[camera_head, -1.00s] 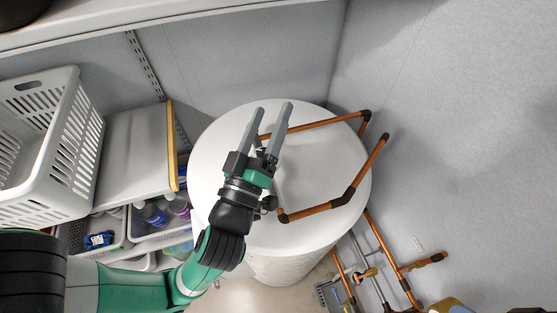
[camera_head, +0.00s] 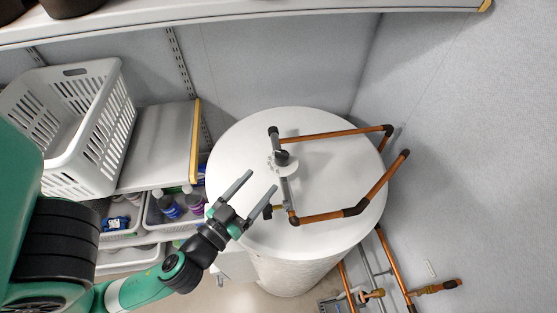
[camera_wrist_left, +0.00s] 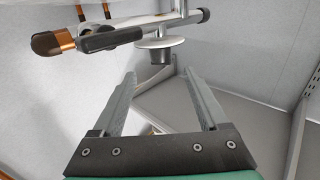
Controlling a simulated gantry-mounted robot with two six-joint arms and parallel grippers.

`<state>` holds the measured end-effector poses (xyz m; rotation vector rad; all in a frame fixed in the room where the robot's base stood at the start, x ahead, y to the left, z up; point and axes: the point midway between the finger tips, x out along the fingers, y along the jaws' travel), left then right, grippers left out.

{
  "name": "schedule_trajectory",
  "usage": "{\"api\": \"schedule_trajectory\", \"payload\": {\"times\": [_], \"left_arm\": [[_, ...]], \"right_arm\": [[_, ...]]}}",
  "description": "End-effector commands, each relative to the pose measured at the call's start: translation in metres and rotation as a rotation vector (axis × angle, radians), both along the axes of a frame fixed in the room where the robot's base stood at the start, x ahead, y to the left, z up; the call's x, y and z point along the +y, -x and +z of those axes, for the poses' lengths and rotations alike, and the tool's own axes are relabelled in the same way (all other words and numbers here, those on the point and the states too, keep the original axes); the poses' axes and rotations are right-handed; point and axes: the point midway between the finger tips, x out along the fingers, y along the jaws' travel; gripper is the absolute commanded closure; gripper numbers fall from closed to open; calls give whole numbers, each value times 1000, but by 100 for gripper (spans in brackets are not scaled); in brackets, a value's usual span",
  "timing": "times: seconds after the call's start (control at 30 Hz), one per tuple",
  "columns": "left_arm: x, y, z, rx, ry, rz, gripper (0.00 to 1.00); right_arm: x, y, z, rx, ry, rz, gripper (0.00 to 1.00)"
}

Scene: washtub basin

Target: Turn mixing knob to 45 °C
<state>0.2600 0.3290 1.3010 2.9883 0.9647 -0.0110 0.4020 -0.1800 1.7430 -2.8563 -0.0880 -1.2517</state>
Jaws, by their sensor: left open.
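The mixing knob (camera_head: 282,158) is a small dark grip on a pale round plate, on the grey valve pipe (camera_head: 285,189) above the white tank top. In the left wrist view the knob (camera_wrist_left: 160,54) hangs below a pale disc, just beyond the fingertips. Temperature marks are too small to read. My left gripper (camera_head: 262,180) is open and empty, to the left of and below the knob in the head view, not touching it. In the left wrist view the gap between its fingers (camera_wrist_left: 159,76) lines up with the knob. My right gripper is not in view.
Copper pipes (camera_head: 335,134) run from the valve over the white tank (camera_head: 240,150). A dark lever (camera_wrist_left: 110,39) sits beside the knob. A shelf (camera_head: 155,145) with a white basket (camera_head: 90,150) stands on the left. A higher shelf crosses the top.

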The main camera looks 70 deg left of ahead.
Motion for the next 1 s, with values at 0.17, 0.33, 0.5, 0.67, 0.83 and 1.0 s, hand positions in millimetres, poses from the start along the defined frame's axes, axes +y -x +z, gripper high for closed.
{"api": "schedule_trajectory", "payload": {"times": [0.17, 0.33, 0.5, 0.67, 0.83, 1.0], "left_arm": [[17, -19, -2, -10, 2, 10, 23], [36, -46, 3, -13, -3, 8, 23], [50, -67, 5, -6, -5, 2, 23], [55, -74, 3, -7, -4, 0, 23], [54, -74, 2, -7, -4, -1, 23], [54, -74, 2, -6, -3, 0, 47]], "right_arm": [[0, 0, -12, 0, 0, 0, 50], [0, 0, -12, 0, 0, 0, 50], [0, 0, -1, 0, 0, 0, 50], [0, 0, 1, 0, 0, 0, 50], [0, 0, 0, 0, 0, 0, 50], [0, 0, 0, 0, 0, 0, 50]]}}
